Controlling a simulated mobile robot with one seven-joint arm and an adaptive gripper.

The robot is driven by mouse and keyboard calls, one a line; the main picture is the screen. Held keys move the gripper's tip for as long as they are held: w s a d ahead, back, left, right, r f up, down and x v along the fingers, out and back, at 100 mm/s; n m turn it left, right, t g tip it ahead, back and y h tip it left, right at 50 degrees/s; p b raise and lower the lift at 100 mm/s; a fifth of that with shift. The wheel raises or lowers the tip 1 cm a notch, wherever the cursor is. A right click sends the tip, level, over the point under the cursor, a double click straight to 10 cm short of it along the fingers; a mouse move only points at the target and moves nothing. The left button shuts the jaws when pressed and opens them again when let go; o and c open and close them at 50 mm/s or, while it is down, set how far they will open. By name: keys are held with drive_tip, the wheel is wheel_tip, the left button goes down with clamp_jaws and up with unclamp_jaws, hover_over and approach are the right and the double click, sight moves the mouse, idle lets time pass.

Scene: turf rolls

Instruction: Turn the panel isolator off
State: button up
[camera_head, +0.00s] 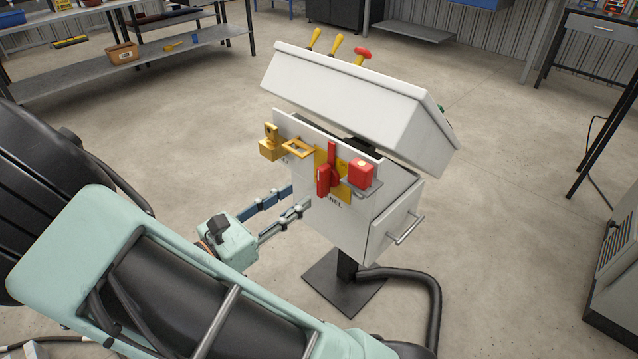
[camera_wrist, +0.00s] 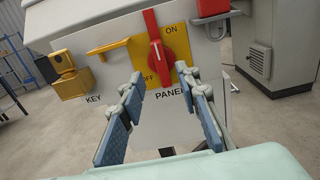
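The panel isolator is a red handle (camera_wrist: 158,48) on a yellow plate (camera_wrist: 178,36) on the front of a pale cabinet. ON is printed at the plate's upper right and OFF at its lower left. The handle stands close to upright, its top leaning slightly left in the wrist view; it also shows in the head view (camera_head: 326,172). My gripper (camera_wrist: 163,82) is open, its two fingers spread just below the handle, with nothing seen between them. In the head view, my gripper (camera_head: 299,198) reaches toward the panel from the left. Whether a fingertip touches the panel cannot be told.
A yellow padlock (camera_head: 270,146) and yellow bracket (camera_head: 298,149) are left of the handle. A red block (camera_head: 361,173) is close on its right. A sloped console (camera_head: 355,95) with yellow and red levers overhangs the panel. A black cable (camera_head: 415,273) lies right of the stand.

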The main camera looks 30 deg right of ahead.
sight(319, 182)
drive_tip(key=b+x, duration=0.1)
drive_tip(key=x, duration=0.6)
drive_tip(key=shift+w+d, duration=0.1)
drive_tip(key=shift+d, duration=0.3)
drive_tip(key=shift+c, duration=0.2)
clamp_jaws()
